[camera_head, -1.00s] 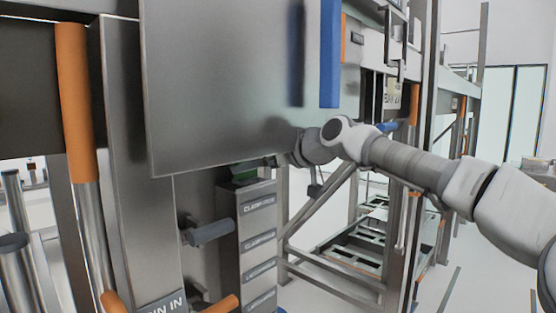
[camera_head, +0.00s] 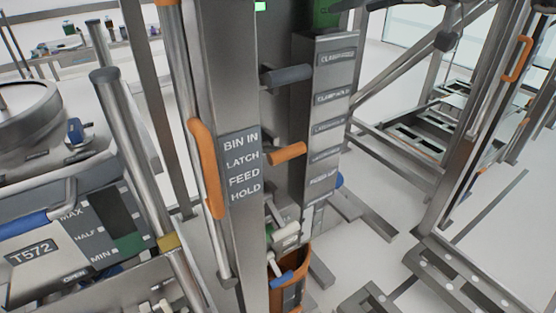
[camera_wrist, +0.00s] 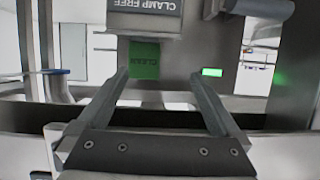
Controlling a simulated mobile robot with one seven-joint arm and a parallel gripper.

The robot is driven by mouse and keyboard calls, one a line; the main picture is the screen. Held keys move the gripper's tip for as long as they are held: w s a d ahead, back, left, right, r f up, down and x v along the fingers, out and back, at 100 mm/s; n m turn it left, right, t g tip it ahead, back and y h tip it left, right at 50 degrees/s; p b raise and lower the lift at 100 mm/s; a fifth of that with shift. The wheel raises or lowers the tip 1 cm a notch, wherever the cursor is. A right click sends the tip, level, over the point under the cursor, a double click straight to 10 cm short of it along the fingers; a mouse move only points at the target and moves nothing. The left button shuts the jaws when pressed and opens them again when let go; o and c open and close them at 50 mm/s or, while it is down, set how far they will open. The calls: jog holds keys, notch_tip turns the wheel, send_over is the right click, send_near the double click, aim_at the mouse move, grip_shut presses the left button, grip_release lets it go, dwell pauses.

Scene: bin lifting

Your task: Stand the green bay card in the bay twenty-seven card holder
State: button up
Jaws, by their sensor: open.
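The green card (camera_wrist: 144,62), with upside-down lettering that seems to read CLEAN, shows in the wrist view beside the CLAMP FREE label (camera_wrist: 144,6). Part of a green surface (camera_head: 326,14), likely the same card, shows at the top of the labelled steel column (camera_head: 322,140) in the head view. My gripper (camera_wrist: 160,75) is open and empty. Its fingers point toward the card, which appears between the tips and nearer the left finger; the remaining distance is unclear. I cannot make out a bay twenty-seven card holder in either view.
A lit green lamp (camera_wrist: 212,72) is near the right finger. Grey (camera_head: 287,75) and orange (camera_head: 287,153) handles stick out beside the column. A post with a BIN IN sign (camera_head: 241,165) stands left of it. An orange container (camera_head: 290,296) holding tools is below.

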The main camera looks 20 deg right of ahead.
jog(key=s+a+f+g, duration=0.2)
jog(key=s+a+f, duration=0.2)
jog(key=a, duration=0.4)
jog(key=s+a+f+g, duration=0.1)
jog(key=s+a+f, duration=0.25)
jog(key=a, duration=0.45)
jog(key=s+a+f+m+g+h, duration=0.1)
jog(key=s+a+f, duration=0.3)
jog(key=f, duration=0.4)
jog(key=s+a+f+g+h, duration=0.1)
jog(key=s+a+f+g, duration=0.3)
jog(key=f, duration=0.5)
jog(key=shift+f+m, duration=0.3)
jog(key=shift+m, duration=0.1)
jog(key=shift+a+r, duration=0.1)
jog(key=shift+r, duration=0.05)
jog(key=shift+r+p, duration=1)
jog(key=shift+p, duration=0.1)
